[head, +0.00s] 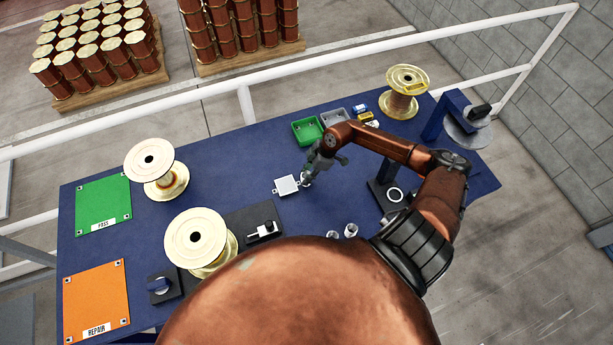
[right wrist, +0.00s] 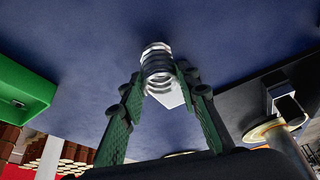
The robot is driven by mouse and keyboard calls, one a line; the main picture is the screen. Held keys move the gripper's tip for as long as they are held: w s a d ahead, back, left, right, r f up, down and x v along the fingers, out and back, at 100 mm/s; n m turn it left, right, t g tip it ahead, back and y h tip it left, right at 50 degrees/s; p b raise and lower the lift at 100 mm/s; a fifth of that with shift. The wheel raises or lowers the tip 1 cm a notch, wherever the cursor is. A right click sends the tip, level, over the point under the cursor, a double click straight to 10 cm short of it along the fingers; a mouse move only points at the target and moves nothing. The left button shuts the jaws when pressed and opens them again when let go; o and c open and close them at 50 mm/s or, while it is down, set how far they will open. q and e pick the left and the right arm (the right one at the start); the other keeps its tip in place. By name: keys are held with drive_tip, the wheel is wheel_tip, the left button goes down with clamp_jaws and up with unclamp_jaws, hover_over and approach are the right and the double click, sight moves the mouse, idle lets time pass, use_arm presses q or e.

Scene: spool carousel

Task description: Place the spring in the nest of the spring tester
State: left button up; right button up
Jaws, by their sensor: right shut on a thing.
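My right gripper (head: 310,175) is shut on the silvery coil spring (right wrist: 157,60). In the right wrist view the spring sits between the two green fingertips (right wrist: 158,85), its coils standing out beyond them. In the head view the spring is small and mostly hidden by the gripper, low over the blue table beside a pale square plate (head: 286,185). A dark base with a white ring (head: 395,194) stands to the right, partly hidden by my right arm; I cannot tell for sure which device is the spring tester. My left gripper is out of view.
Two small silvery cylinders (head: 351,230) stand near the table's front. A green bin (head: 307,130) and a grey bin (head: 334,118) are behind the gripper. Large spools (head: 195,240) stand left, with a green pad (head: 103,204) and an orange pad (head: 96,300).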

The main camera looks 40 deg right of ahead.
drive_tip(key=shift+r, duration=0.4)
drive_tip(key=s+a+r+b, duration=0.4)
drive_tip(key=s+a+r, duration=0.5)
drive_tip(key=r, duration=0.3)
drive_tip(key=shift+a+b, duration=0.3)
drive_tip(key=shift+a, duration=0.55)
drive_tip(key=shift+s+f, duration=0.1)
